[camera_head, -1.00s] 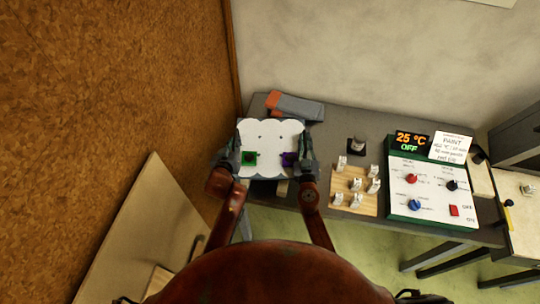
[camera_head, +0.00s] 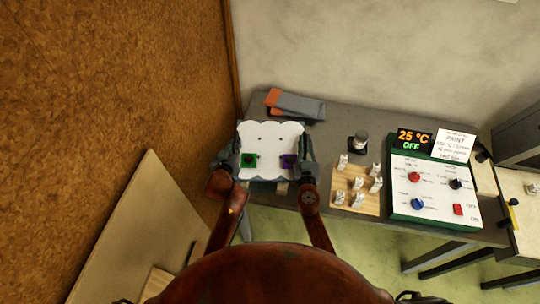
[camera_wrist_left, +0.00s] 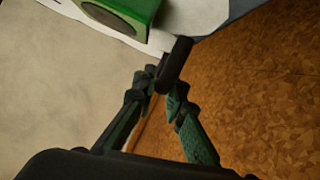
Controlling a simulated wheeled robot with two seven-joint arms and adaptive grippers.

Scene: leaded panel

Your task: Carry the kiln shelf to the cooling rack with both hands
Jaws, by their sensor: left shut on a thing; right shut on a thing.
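The kiln shelf appears to be the white plate with scalloped edges (camera_head: 270,141), at the near left end of the grey table. A green square piece (camera_head: 249,160) and a purple piece (camera_head: 289,161) sit at its near corners. My left gripper (camera_head: 232,157) is at its left side and my right gripper (camera_head: 305,157) at its right side, both shut on it. In the left wrist view, the left fingers (camera_wrist_left: 155,82) close at a dark bar (camera_wrist_left: 175,62) beside the white plate (camera_wrist_left: 190,14) and green piece (camera_wrist_left: 112,12). I cannot identify the cooling rack.
Grey-and-orange items (camera_head: 295,104) lie behind the shelf. A brown wall (camera_head: 120,80) is close on the left.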

